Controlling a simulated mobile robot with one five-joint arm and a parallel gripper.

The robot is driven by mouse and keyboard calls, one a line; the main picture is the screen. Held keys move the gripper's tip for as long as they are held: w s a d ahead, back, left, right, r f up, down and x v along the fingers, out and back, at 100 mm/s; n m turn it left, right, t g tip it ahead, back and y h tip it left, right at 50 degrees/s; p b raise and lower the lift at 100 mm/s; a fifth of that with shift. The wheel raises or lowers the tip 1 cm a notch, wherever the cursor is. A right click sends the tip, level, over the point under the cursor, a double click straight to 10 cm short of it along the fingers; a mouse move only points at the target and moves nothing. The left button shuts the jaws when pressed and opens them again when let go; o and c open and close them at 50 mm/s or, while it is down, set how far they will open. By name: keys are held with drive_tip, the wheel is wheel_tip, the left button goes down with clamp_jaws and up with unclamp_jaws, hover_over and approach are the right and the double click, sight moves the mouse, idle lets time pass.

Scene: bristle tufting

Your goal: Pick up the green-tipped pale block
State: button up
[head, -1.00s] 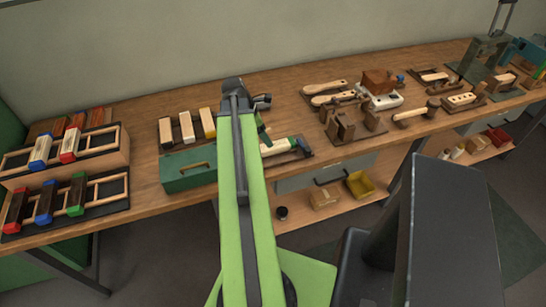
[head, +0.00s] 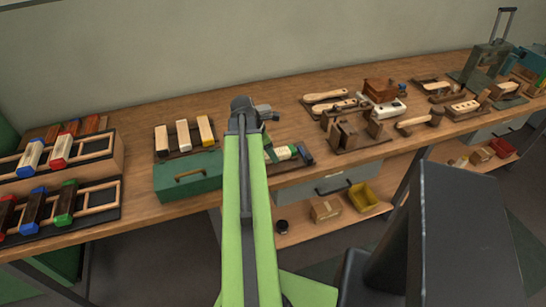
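The pale block (head: 281,153) with a green tip lies on a dark tray on the workbench, just right of a green box. My arm reaches forward over the bench, left of the block, and hides part of the tray. My gripper (head: 269,148) is at the arm's far end, by the block's left end. A dark finger-like part hangs down there. The fingertips are small and partly hidden, so I cannot tell whether they are open or touch the block.
The green box (head: 188,178) with a handle stands left of my arm. Pale blocks (head: 183,134) stand behind it. Racks with coloured-tip blocks (head: 64,203) stand at far left. Wooden tools and holders (head: 345,133) fill the right. A yellow bin (head: 363,197) sits below the bench.

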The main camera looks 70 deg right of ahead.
clamp_jaws()
